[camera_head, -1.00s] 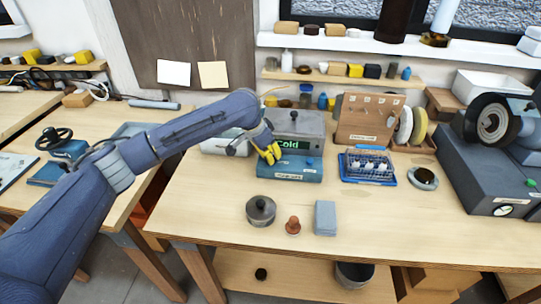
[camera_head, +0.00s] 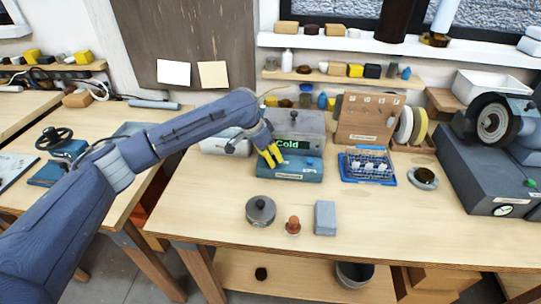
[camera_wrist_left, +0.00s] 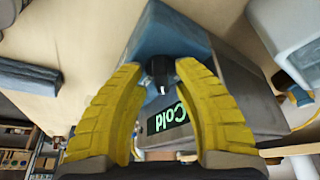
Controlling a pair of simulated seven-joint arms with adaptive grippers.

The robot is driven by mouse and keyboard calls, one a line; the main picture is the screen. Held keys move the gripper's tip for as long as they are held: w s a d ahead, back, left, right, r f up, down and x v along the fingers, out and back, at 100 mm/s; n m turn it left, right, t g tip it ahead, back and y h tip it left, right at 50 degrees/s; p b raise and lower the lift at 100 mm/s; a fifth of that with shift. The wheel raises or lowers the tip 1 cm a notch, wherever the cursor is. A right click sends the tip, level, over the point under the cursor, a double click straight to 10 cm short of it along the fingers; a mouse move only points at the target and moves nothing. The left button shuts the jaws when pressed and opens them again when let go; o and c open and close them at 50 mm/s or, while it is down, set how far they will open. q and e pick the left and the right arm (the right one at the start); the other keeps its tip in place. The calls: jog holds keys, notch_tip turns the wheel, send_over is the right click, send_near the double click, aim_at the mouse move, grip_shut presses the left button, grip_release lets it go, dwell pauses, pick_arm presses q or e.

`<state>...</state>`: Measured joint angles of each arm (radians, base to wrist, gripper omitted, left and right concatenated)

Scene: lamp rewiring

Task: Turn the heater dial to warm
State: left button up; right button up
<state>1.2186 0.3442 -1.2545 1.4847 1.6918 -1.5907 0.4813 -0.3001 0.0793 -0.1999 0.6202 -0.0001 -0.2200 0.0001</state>
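The heater is a grey box (camera_head: 305,128) with a blue base (camera_head: 290,168) in front, near the back of the wooden bench. Its display (camera_head: 289,144) reads "Cold" in green, and the same word shows in the left wrist view (camera_wrist_left: 167,118). My left gripper (camera_head: 272,158) points down at the left part of the blue base. The fingers hide the dial in the head view. My right gripper is not in view.
A blue tray (camera_head: 396,178) and an upright wooden board (camera_head: 366,119) stand right of the heater. A lidded pot (camera_head: 261,210), a small red-brown item (camera_head: 293,226) and a grey-blue block (camera_head: 325,217) sit in front. A grinder (camera_head: 493,124) stands at the right.

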pick_arm(q)
jog(key=shift+w+r, duration=0.2)
dwell(0.5)
